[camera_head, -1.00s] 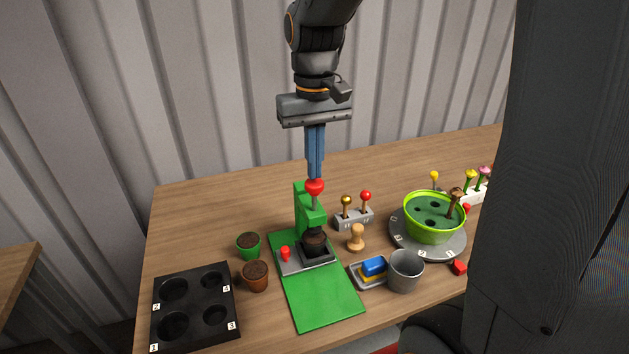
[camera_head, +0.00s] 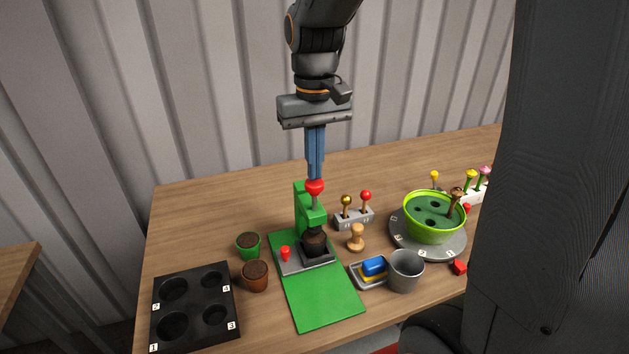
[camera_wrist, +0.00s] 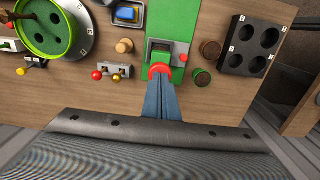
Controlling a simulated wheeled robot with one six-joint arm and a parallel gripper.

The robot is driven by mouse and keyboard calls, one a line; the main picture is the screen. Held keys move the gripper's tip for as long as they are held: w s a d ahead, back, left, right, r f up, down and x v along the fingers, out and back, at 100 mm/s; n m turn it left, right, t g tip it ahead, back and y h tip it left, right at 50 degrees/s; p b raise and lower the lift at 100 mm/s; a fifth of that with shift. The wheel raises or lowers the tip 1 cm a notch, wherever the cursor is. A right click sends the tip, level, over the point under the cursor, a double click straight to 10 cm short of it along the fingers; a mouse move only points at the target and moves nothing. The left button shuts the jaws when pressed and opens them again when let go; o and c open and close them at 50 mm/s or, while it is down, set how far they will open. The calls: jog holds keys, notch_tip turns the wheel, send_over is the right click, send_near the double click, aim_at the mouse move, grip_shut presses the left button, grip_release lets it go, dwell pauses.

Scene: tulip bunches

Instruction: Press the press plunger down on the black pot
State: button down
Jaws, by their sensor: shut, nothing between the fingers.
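The press plunger has a red knob (camera_head: 315,187) on top of the green press frame (camera_head: 304,208). The black pot (camera_head: 315,244) holds dark soil and sits on the grey press base, under the plunger. My gripper (camera_head: 315,176) points straight down with its blue fingers shut and empty. Its fingertips are at the top of the red knob and appear to touch it. In the wrist view the fingertips (camera_wrist: 160,79) overlap the red knob (camera_wrist: 160,69), which hides part of the press; the black pot is hidden there.
A green mat (camera_head: 325,298) lies under the press. A green pot (camera_head: 248,245), a brown pot (camera_head: 255,276) and a black numbered tray (camera_head: 232,309) are left. A tool rack (camera_head: 353,219), wooden stamp (camera_head: 356,238), grey cup (camera_head: 405,272) and turntable with green bowl (camera_head: 434,216) are right.

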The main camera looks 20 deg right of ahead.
jog(key=shift+f+b, duration=0.7)
jog(key=shift+f, duration=1.05)
jog(key=shift+s+f+p, duration=0.1)
jog(key=shift+f+p, duration=0.05)
jog(key=shift+p, duration=0.15)
dwell(0.5)
notch_tip(320, 180, up, 8)
jog(key=p, duration=0.7)
jog(key=shift+f, duration=0.1)
jog(key=shift+f, duration=0.15)
dwell(0.4)
